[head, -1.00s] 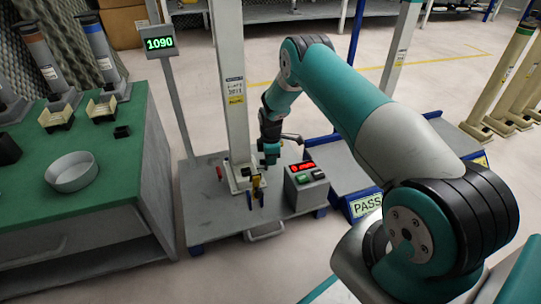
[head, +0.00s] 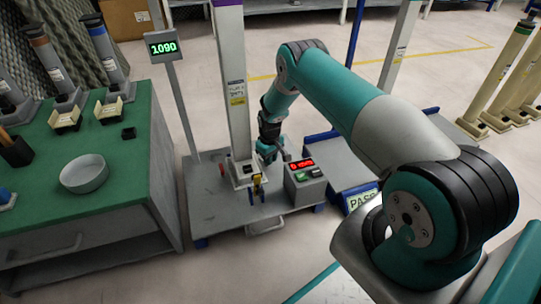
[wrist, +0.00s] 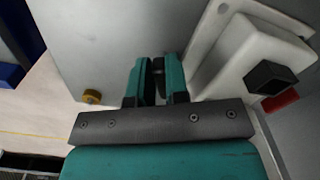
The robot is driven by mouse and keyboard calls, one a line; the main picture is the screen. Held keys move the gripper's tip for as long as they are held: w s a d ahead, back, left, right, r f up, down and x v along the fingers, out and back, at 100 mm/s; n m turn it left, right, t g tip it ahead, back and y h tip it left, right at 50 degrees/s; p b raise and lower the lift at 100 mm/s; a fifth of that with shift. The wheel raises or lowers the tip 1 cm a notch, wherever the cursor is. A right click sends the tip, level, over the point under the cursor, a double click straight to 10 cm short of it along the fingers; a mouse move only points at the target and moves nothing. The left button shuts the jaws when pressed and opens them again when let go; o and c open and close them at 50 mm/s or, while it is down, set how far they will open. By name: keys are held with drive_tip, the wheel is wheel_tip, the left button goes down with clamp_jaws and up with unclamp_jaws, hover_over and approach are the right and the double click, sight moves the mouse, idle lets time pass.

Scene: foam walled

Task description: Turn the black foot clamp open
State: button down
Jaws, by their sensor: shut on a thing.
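My gripper (head: 268,155) is low beside the right side of the grey column's foot (head: 238,180). In the wrist view its teal fingers (wrist: 157,80) point away from me, nearly together. They are shut on a narrow dark piece, the black foot clamp (wrist: 158,68), which is mostly hidden between them. In the head view my gripper hides the clamp. The white foot block (wrist: 240,55) with a dark square stud (wrist: 268,77) is right of the fingers. How far the clamp is turned cannot be told.
A yellow clamp (head: 257,181) is in front of the foot and a red one (head: 222,169) on its left. A control box (head: 305,184) with a red display stands close right of my gripper. The green bench (head: 110,215) is at left.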

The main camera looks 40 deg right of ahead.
drive_tip(key=m, duration=0.2)
drive_tip(key=a+m, duration=0.1)
drive_tip(key=m, duration=0.1)
drive_tip(key=shift+s+m+p, duration=0.1)
drive_tip(key=shift+m+p, duration=0.25)
drive_tip(key=shift+m, duration=0.05)
idle(0.4)
drive_tip(key=c, duration=1.1)
unclamp_jaws()
drive_tip(key=shift+r, duration=0.1)
drive_tip(key=shift+d+r+p, duration=0.1)
drive_tip(key=shift+r+p, duration=0.2)
drive_tip(key=shift+r, duration=0.05)
wheel_tip(320, 180, up, 16)
drive_tip(key=p, duration=0.8)
drive_tip(key=shift+r, duration=0.25)
